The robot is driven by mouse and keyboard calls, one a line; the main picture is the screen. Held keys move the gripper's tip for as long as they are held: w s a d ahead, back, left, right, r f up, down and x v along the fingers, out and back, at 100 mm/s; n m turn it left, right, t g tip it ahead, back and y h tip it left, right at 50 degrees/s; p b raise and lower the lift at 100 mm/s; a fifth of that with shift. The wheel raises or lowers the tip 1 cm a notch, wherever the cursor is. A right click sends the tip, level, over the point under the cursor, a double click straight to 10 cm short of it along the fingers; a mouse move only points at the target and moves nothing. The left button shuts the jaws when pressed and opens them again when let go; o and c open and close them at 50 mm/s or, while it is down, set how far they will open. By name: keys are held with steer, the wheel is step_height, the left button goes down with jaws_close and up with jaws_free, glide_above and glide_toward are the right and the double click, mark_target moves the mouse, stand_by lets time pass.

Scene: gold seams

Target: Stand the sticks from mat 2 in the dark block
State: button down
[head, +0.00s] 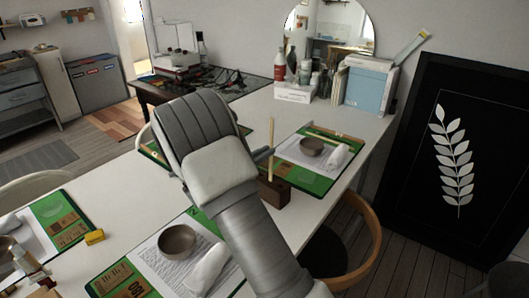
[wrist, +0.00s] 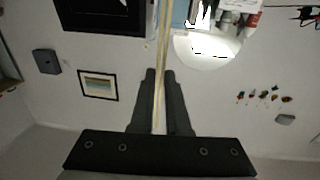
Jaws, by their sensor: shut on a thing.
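My gripper (wrist: 159,76) is shut on a thin pale stick (wrist: 163,40) in the wrist view. The stick runs lengthwise between the fingers and on past their tips; I cannot tell if it is one stick or two close together. The dark block (head: 275,191) sits on the table just right of my arm. Another stick lies along the top of the far right green mat (head: 317,184).
Each green mat bears papers; bowls (head: 177,240) (head: 312,146) and rolled white cloths (head: 206,270) show on some. A wooden chair (head: 366,235) stands at the right edge. Bottles, a box (head: 369,88) and a mirror are behind.

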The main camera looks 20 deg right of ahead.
mark_target(270, 160)
steer(key=shift+f+b, duration=1.3)
steer(key=shift+f, duration=0.8)
steer(key=c, duration=0.8)
jaws_free()
steer(key=shift+p+v, duration=0.6)
steer(key=shift+v, duration=3.9)
step_height(270, 160, up, 6)
steer(key=p, duration=0.4)
steer(key=shift+p, duration=0.3)
